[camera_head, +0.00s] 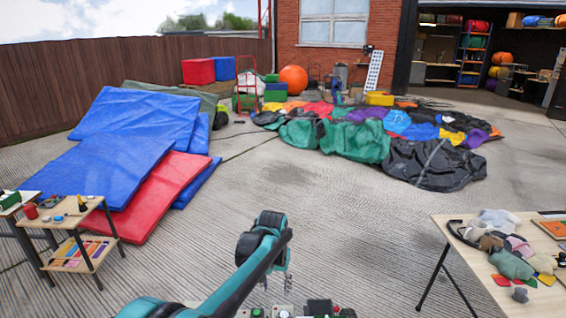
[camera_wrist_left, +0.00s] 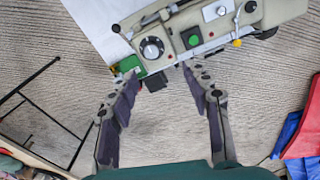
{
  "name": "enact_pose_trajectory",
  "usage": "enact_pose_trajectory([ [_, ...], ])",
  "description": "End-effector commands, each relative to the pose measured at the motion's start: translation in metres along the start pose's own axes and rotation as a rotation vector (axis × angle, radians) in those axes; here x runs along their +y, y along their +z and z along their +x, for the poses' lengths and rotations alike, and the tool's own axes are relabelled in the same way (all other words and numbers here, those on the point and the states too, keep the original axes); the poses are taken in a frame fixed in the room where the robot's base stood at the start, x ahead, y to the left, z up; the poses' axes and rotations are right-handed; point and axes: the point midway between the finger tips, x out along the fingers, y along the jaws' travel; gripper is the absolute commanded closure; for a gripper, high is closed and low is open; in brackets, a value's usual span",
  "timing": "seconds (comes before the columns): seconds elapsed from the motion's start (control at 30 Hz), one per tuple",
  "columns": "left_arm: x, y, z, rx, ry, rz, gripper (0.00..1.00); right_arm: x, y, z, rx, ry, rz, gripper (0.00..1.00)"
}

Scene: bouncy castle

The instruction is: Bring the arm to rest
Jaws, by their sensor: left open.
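My left arm comes in from the bottom of the head view, teal and black. Its gripper (camera_head: 277,283) points down near the bottom centre, partly hidden by the arm. In the left wrist view the gripper (camera_wrist_left: 158,73) has its two fingers spread apart, with nothing held between them. A pale control box (camera_wrist_left: 205,35) with a dial and a green button lies beyond the fingertips. I cannot tell whether the fingertips touch it. Its top edge also shows at the bottom of the head view (camera_head: 285,312). My right gripper is not in view.
A work table (camera_head: 450,232) with cloth pieces stands at the right. A small two-level table (camera_head: 68,226) stands at the left. Blue mats (camera_head: 90,170) and a red mat (camera_head: 165,195) lie behind it. Crumpled coloured fabric (camera_head: 355,138) covers the ground further back. The middle ground is clear.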

Motion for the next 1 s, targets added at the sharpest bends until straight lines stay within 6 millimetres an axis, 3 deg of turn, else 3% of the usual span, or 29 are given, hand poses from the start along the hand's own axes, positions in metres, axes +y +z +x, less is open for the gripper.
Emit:
enact_pose_trajectory([
  [0.03, -0.009, 0.013, -0.016, 0.024, -0.001, -0.013, 0.51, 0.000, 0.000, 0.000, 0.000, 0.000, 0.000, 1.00],
  [0.2, -0.033, 0.054, -0.057, 0.113, -0.004, -0.050, 0.51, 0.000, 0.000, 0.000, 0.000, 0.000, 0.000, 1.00],
  [0.5, -0.064, 0.140, -0.100, 0.269, -0.021, -0.114, 0.51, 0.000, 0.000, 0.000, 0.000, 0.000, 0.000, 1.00],
  [0.73, -0.080, 0.208, -0.104, 0.389, -0.042, -0.162, 0.51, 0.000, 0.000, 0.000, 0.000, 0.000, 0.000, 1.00],
  [1.0, -0.089, 0.270, -0.086, 0.507, -0.071, -0.207, 0.51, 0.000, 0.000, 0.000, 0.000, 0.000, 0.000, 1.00],
])
